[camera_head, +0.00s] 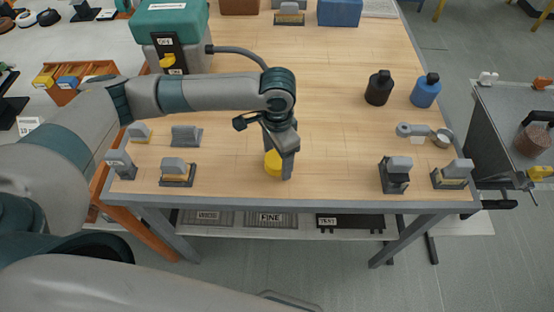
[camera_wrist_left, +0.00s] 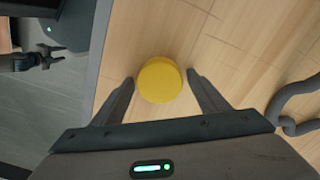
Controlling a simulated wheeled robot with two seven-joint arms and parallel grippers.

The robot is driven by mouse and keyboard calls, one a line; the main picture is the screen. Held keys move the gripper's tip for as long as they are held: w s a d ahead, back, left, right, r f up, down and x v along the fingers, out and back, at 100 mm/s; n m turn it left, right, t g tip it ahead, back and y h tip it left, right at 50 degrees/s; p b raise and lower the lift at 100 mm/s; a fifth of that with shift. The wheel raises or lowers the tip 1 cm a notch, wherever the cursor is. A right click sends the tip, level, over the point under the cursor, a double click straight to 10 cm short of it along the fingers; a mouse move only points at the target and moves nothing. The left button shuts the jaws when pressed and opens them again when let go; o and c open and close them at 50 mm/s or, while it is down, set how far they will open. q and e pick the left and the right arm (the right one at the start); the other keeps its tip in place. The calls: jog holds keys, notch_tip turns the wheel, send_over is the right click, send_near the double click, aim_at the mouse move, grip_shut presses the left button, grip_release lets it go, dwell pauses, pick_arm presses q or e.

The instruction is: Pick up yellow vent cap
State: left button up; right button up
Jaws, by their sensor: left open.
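The yellow vent cap (camera_head: 272,163) stands on the wooden table near its front edge. In the left wrist view the yellow vent cap (camera_wrist_left: 160,80) shows as a round disc between the fingertips. My left gripper (camera_head: 281,170) comes down over it, partly hiding it in the head view. The left gripper also shows in the left wrist view (camera_wrist_left: 160,84), open, with one finger on each side of the cap and gaps between the fingers and the cap. My right gripper cannot be made out in the head view.
A black bottle (camera_head: 378,88) and a blue bottle (camera_head: 425,92) stand at the right. Grey fixtures (camera_head: 177,172) sit at the front left, more (camera_head: 395,175) at the front right. A green-topped machine (camera_head: 172,25) stands at the back left. The table (camera_head: 325,130) around the cap is clear.

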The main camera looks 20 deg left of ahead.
aim_at(279, 159)
pick_arm(q)
jog(key=c, duration=0.9)
jog(key=shift+c, duration=0.2)
jog(key=shift+r, duration=0.1)
jog(key=shift+r, duration=0.4)
jog(key=r, duration=0.1)
jog(key=r+b, duration=0.1)
jog(key=r, duration=0.1)
jog(key=shift+d+r, duration=0.15)
jog(key=shift+d, duration=0.1)
jog(key=s+d+r+b, duration=0.2)
jog(key=d+r, duration=0.4)
jog(key=d, duration=0.4)
jog(key=shift+s+d+r+b, duration=0.3)
jog(key=shift+s+r, duration=0.1)
jog(key=shift+s, duration=0.5)
pick_arm(e)
jog(key=f, duration=0.1)
jog(key=w+f, duration=0.2)
jog(key=shift+a+f+t, duration=0.15)
jog(key=shift+a+t, duration=0.1)
jog(key=shift+t, duration=0.05)
